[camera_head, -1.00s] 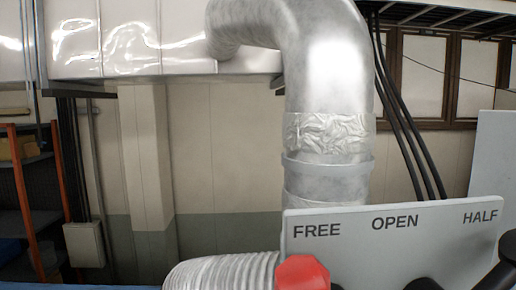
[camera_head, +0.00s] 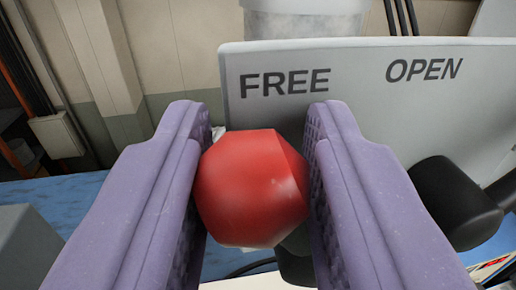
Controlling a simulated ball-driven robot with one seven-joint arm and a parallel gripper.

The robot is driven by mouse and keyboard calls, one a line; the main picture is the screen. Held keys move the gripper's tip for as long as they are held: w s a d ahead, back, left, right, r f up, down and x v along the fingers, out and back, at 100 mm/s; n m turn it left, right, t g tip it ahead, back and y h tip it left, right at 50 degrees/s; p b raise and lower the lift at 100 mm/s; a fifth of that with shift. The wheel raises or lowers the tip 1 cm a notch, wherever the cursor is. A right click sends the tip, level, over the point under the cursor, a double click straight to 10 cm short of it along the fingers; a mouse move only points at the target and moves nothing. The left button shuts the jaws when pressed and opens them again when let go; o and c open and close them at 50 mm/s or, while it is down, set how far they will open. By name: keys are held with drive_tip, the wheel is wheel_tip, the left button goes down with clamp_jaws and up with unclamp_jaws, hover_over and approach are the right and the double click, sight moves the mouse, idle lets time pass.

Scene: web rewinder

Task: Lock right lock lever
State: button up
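A red faceted knob (camera_head: 250,190) is in the middle of the view, in front of a grey plate (camera_head: 350,110) marked FREE and OPEN. The knob is below the word FREE. My gripper (camera_head: 262,125) has its two purple fingers on either side of the knob, which fills most of the space between them. I cannot tell whether the fingers press on it. The lever below the knob is mostly hidden.
A black knob (camera_head: 455,203) on a dark lever is right of my right finger, close to it. A grey block (camera_head: 25,245) is at the lower left on a blue surface (camera_head: 60,205).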

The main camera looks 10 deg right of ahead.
drive_tip(key=shift+c, duration=0.7)
drive_tip(key=shift+f, duration=0.1)
